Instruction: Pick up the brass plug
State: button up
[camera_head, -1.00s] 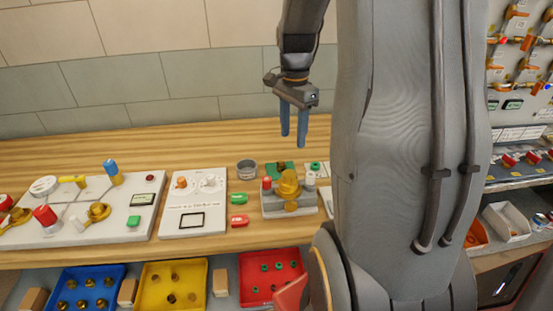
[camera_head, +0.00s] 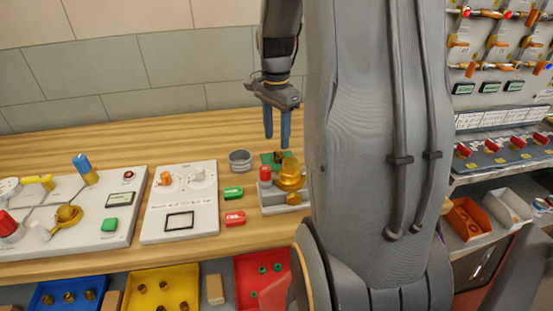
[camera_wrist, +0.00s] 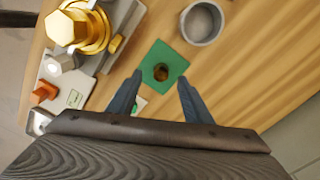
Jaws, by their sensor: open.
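The brass plug (camera_wrist: 161,72) is a small, dark brassy round piece on a green square mat (camera_wrist: 150,57) in the wrist view. In the head view the plug (camera_head: 280,156) shows small on the mat, partly behind the brass valve fitting. My gripper (camera_head: 277,142) is open and empty, with its blue fingers pointing down just above the mat. In the wrist view the fingertips lie on either side of the plug, apart from it. I cannot tell the exact height between tips and plug.
A grey round cup (camera_wrist: 202,22) stands close beside the mat. A large brass valve fitting (camera_wrist: 75,28) on a grey block is on the mat's other side. Panels with knobs (camera_head: 180,203) cover the bench's left. Yellow (camera_head: 163,294) and other bins sit below. Bare wood lies behind.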

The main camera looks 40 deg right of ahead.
aim_at(278, 152)
jog(key=shift+w+d+f+p, duration=0.15)
jog(key=shift+f+p, duration=0.4)
jog(key=shift+f, duration=1.15)
jog(key=shift+d+f+p, duration=0.2)
jog(key=shift+f+p, duration=0.35)
jog(key=shift+f, duration=1.15)
grip_shut()
jog(key=shift+r, duration=0.1)
